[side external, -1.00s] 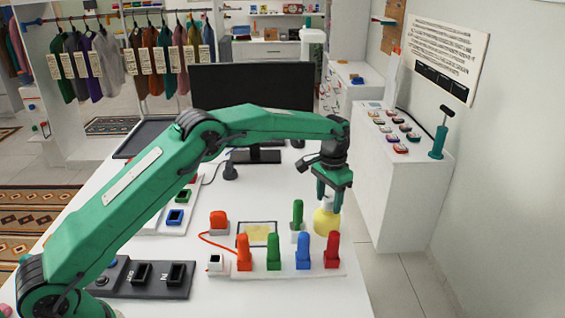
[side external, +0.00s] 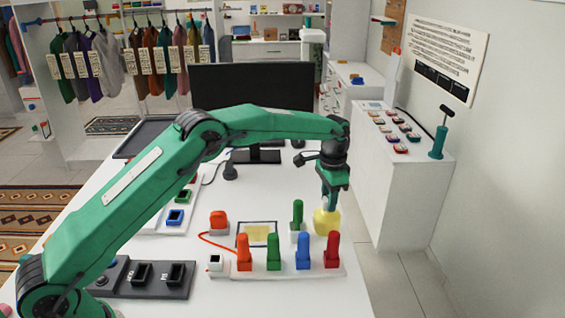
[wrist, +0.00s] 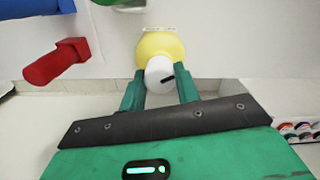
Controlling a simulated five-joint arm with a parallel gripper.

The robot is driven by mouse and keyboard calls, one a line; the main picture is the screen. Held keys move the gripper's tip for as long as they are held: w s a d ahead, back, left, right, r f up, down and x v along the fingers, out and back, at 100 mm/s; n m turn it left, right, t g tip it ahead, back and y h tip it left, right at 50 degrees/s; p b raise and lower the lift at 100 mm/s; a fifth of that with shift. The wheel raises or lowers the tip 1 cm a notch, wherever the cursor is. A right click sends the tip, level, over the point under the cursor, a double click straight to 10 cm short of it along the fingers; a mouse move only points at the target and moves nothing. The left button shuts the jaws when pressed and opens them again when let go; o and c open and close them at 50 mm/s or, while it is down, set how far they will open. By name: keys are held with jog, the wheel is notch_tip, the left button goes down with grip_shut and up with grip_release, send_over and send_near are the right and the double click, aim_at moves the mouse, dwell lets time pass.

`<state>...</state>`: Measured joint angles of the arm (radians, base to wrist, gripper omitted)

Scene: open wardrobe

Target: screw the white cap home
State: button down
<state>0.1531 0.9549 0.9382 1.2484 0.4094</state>
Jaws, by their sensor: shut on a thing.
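A round yellow jar (side external: 326,224) stands near the right edge of the white table, behind the red peg. It shows from above in the wrist view (wrist: 158,45), with a small printed label at its far edge. The white cap (wrist: 155,72) sits over the jar and carries a short black mark on its right side. My gripper (wrist: 160,88) is shut on the white cap, one green finger on each side. In the side view my gripper (side external: 329,204) points down onto the jar, and the cap is mostly hidden. I cannot tell how deep the cap sits.
A black monitor (side external: 252,88) stands behind. The table's right edge is close to the jar.

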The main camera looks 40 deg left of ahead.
jog(key=m, duration=1.3)
jog(key=shift+f+m, duration=0.1)
jog(key=shift+m, duration=0.3)
jog(key=c, duration=0.7)
grip_release()
jog(key=shift+r, duration=0.2)
jog(key=shift+r, duration=3.85)
